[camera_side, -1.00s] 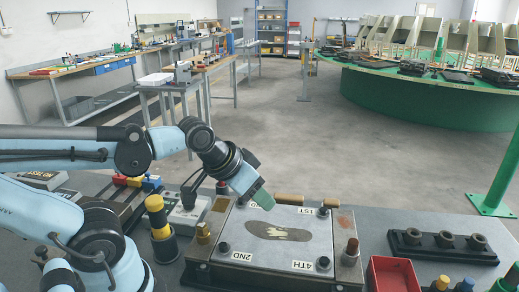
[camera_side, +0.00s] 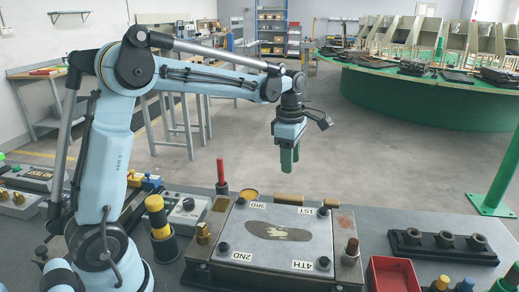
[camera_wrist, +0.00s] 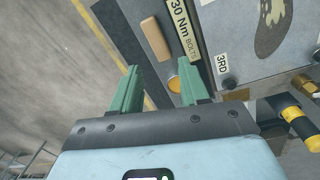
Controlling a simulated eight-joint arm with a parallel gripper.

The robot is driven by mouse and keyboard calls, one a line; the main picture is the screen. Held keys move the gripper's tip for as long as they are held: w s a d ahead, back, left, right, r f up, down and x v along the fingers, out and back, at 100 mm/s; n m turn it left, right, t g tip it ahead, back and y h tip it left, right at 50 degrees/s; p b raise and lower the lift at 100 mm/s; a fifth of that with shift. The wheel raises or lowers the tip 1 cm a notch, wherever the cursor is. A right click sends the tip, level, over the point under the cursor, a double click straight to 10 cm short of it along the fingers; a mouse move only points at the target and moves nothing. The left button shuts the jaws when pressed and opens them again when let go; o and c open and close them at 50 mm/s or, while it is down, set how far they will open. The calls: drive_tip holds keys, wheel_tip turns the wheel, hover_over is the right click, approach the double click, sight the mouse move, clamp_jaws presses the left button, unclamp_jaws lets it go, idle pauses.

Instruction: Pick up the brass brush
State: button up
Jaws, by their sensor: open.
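My gripper (camera_side: 289,160) points straight down with green fingers, above and behind the back edge of the metal fixture. In the wrist view my gripper (camera_wrist: 163,84) is open, with nothing held between its fingers. A tan, wooden-looking piece (camera_side: 289,198) lies along the fixture's back edge, beneath my gripper; a tan block (camera_wrist: 152,38) beside the "30 Nm" label in the wrist view looks like the same piece. It may be the brass brush, but no bristles show, so I cannot tell. A round brass-coloured piece (camera_wrist: 173,82) appears between the fingertips in the wrist view.
The fixture (camera_side: 235,260) carries a plate with numbered corner bolts. A red upright tool (camera_side: 220,172) and a black-and-yellow post (camera_side: 157,215) stand left of it. A red tray (camera_side: 393,275) and black holder (camera_side: 443,246) are to the right. Open floor lies behind.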

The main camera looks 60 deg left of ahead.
sight(289, 196)
drive_tip(key=f+n, duration=0.1)
drive_tip(key=f, duration=0.3)
drive_tip(key=f+n, duration=0.1)
drive_tip(key=f, duration=0.4)
drive_tip(key=w+a+f+n, duration=0.1)
drive_tip(key=f, duration=0.3)
drive_tip(key=shift+w+f+g, duration=0.1)
drive_tip(key=shift+f+g, duration=0.25)
drive_tip(key=shift+g, duration=0.05)
drive_tip(key=shift+c, duration=0.3)
clamp_jaws()
drive_tip(key=shift+r, duration=0.15)
